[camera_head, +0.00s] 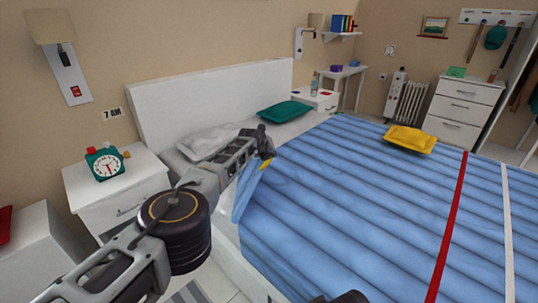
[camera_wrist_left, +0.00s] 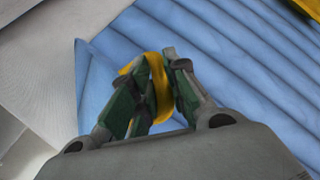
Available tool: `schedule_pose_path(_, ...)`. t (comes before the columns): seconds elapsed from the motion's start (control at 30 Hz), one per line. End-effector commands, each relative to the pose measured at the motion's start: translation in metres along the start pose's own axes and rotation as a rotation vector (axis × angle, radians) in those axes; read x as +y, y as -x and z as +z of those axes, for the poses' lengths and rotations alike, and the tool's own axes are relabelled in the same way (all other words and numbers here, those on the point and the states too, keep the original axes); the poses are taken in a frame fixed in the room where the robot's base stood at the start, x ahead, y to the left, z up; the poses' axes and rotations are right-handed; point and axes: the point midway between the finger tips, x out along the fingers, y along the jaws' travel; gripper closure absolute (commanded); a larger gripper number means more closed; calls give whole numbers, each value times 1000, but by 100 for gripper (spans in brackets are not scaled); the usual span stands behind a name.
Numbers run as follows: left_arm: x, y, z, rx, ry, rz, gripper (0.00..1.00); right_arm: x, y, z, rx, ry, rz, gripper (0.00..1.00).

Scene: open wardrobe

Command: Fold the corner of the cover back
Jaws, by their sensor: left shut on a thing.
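The blue quilted cover (camera_head: 340,190) lies over the bed, with a red stripe and a white stripe across its right part. Its near head-end corner is at my left gripper (camera_head: 265,150), where a yellow piece (camera_head: 266,164) shows. In the left wrist view, my left gripper (camera_wrist_left: 155,85) is shut on the yellow corner tab (camera_wrist_left: 160,88), which curves between the two green-padded fingers. The blue cover (camera_wrist_left: 215,60) spreads beneath and beyond it. My forearm hides part of the cover's near edge. My right gripper is not clearly visible; a dark part of mine shows at the bottom edge.
A white pillow (camera_head: 208,143) and a green pillow (camera_head: 285,111) lie by the headboard (camera_head: 210,97). A yellow cushion (camera_head: 409,139) rests on the cover. A nightstand (camera_head: 110,190) with a green clock (camera_head: 105,164) stands left of the bed. The cover's middle is clear.

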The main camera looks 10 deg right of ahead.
Motion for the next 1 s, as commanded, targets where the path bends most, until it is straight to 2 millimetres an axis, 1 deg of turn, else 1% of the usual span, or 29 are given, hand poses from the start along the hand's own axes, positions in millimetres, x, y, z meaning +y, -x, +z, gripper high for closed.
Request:
schedule_pose_path(0.03,-1,-1,-3,6,0,1,100,0,0,0,1,0,-1,50)
schedule_pose_path(0.43,-1,0,-2,5,-1,2,100,0,1,0,1,0,-1,50)
schedule_pose_path(0.47,-1,0,-2,4,-1,2,80,0,1,0,1,0,-1,50)
schedule_pose_path(0.6,-1,0,-1,3,-1,2,62,0,1,0,1,0,-1,50)
schedule_pose_path(1.0,1,0,1,-1,0,2,62,-1,2,-1,4,1,-2,50)
